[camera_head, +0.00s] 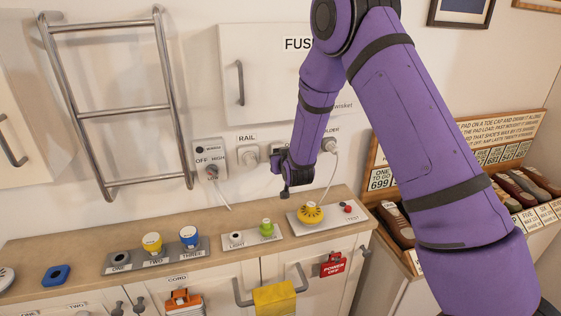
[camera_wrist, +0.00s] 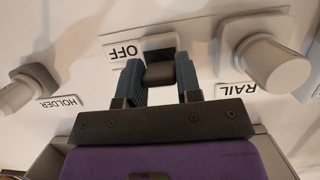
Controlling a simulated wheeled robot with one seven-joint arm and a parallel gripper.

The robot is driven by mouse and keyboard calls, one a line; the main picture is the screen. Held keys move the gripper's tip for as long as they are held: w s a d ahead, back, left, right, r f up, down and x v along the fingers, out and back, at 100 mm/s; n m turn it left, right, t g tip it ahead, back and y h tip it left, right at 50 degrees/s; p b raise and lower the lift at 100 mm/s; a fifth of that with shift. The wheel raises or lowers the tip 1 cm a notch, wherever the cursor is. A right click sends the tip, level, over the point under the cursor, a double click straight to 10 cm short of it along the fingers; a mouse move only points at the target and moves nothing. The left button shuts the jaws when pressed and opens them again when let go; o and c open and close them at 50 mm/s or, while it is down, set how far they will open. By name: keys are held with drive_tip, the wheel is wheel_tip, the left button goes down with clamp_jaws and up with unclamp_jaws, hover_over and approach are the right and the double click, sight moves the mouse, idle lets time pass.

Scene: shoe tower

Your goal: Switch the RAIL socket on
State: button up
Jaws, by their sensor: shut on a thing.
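The RAIL socket (camera_head: 248,155) is on the wall, left of my gripper (camera_head: 285,188), with a pale round plug or cap in it. In the wrist view, which is upside down, the RAIL socket (camera_wrist: 262,58) is at the right, beside its RAIL label (camera_wrist: 238,90). My gripper (camera_wrist: 159,82) is at the wall plate between the RAIL and HOLDER sockets. Its two fingers stand either side of a small dark switch piece (camera_wrist: 160,72) and are shut on it. An OFF label (camera_wrist: 123,51) is beside the switch. The fingers partly hide the switch in the head view.
The HOLDER socket (camera_head: 328,145) with a cord is right of my gripper. A separate OFF/HIGH control (camera_head: 211,160) is left of the RAIL socket. Below is a counter (camera_head: 85,244) with button panels and a yellow knob (camera_head: 310,212). A cabinet (camera_head: 270,75) hangs above.

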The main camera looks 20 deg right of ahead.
drive_tip(key=shift+r+g, duration=0.45)
drive_tip(key=shift+g, duration=0.65)
drive_tip(key=o, duration=0.9)
drive_tip(key=shift+s, duration=0.1)
drive_tip(key=v, duration=1)
drive_tip(key=shift+s+r, duration=0.15)
drive_tip(key=shift+s, duration=0.15)
